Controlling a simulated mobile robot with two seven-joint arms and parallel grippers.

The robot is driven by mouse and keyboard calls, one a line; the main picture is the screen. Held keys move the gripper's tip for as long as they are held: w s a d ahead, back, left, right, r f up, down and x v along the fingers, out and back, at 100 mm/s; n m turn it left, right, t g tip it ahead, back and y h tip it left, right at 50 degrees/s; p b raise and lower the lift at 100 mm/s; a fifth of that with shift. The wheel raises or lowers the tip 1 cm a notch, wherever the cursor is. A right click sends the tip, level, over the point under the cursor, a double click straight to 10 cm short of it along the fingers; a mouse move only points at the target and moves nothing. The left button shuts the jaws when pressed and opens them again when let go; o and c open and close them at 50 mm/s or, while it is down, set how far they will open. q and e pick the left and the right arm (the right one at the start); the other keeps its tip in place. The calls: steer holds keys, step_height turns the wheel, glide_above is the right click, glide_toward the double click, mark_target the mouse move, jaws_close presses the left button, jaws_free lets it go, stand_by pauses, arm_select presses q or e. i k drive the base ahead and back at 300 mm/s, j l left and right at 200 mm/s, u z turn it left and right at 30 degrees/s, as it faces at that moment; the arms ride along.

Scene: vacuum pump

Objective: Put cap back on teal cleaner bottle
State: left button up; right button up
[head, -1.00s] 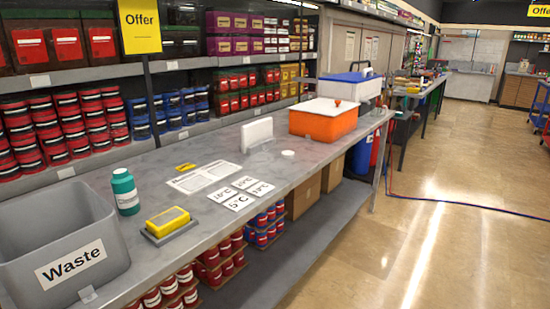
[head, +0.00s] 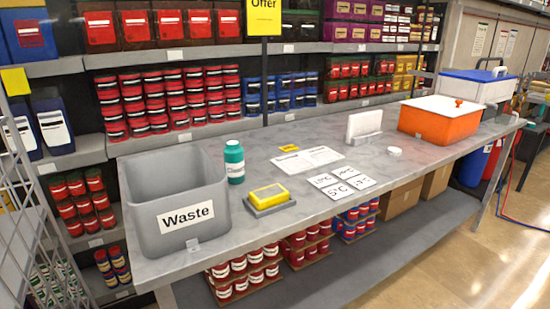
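The teal cleaner bottle (head: 234,163) stands upright on the grey bench, just right of the waste bin. It has a white label, and its top looks teal; I cannot tell whether a cap sits on it. A small white round disc (head: 394,151) lies flat on the bench further right, in front of the orange container; it may be a cap, but I cannot tell. Neither of my grippers shows in the head view.
The grey bin marked Waste (head: 164,233) stands at the bench's left end. A yellow block on a grey tray (head: 270,207), temperature cards (head: 341,190), a paper sheet (head: 307,159), a white upright holder (head: 364,127) and an orange container (head: 439,127) share the bench. Stocked shelves rise behind.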

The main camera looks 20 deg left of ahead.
mark_target(234, 159)
steer(key=u, duration=0.6)
steer(key=i+l+u, duration=0.15)
steer(key=l+u, duration=0.45)
steer(key=u, duration=0.2)
steer(key=l+u, duration=0.2)
steer(key=l, duration=0.2)
steer(key=i+l+u, duration=0.2)
steer(key=l, duration=0.2)
steer(key=l+u, duration=0.1)
steer(key=l, duration=0.4)
steer(key=k+l+u, duration=0.1)
steer(key=l, duration=0.4)
steer(key=l+u, duration=0.1)
steer(key=l, duration=0.9)
steer(key=k+l, duration=0.15)
steer(key=l, duration=0.8)
steer(key=k, duration=0.05)
